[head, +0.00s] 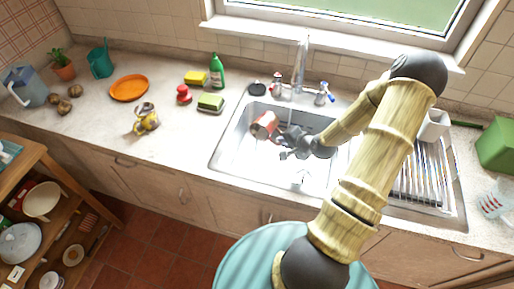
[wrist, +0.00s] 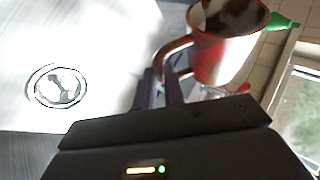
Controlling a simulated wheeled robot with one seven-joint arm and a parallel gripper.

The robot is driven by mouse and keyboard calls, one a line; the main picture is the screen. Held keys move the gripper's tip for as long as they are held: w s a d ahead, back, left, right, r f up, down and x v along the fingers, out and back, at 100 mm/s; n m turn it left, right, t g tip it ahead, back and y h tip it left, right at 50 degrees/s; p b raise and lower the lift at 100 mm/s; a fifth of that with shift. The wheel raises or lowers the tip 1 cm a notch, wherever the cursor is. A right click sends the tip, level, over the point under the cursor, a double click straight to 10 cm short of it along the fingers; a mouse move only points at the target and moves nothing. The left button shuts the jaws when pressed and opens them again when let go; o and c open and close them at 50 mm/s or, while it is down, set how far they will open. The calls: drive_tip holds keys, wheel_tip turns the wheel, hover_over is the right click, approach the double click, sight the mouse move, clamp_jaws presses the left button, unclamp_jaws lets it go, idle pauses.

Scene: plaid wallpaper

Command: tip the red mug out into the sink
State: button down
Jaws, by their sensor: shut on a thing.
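The red mug (head: 264,125) is over the left part of the sink (head: 241,163), tilted well over on its side. It also shows in the wrist view (wrist: 218,58), with its brownish inside in sight. My gripper (head: 284,143) is to the right of the mug in the head view. In the wrist view its fingers (wrist: 163,90) are shut on the mug's handle. The drain (wrist: 57,88) shows bright at the left of the wrist view. I cannot tell whether anything is still in the mug.
The faucet (head: 302,66) stands behind the sink. A ribbed drainboard (head: 421,182) with a white cup (head: 434,125) is to the right. A sponge (head: 210,102), a green bottle (head: 217,70) and an orange plate (head: 129,88) are on the left counter.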

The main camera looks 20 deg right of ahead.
drive_tip(key=shift+r+n+t+h+b, duration=0.2)
drive_tip(key=shift+n+t+h+b, duration=0.15)
drive_tip(key=shift+b, duration=0.8)
drive_tip(key=shift+f+t+b, duration=0.1)
drive_tip(key=shift+t+b, duration=0.15)
drive_tip(key=shift+b, duration=0.45)
drive_tip(key=g+y+p, duration=0.1)
drive_tip(key=p, duration=0.2)
drive_tip(key=w+m+y+p, duration=0.1)
drive_tip(key=p, duration=0.3)
drive_tip(key=shift+d+g, duration=0.35)
drive_tip(key=shift+g, duration=0.05)
drive_tip(key=shift+d+p, duration=0.15)
drive_tip(key=shift+p, duration=0.4)
drive_tip(key=shift+w+d+m+g+y+p, duration=0.15)
drive_tip(key=shift+w+m+g+y+p, duration=0.15)
drive_tip(key=shift+p, duration=0.8)
drive_tip(key=shift+s+p, duration=0.1)
drive_tip(key=shift+p, duration=0.25)
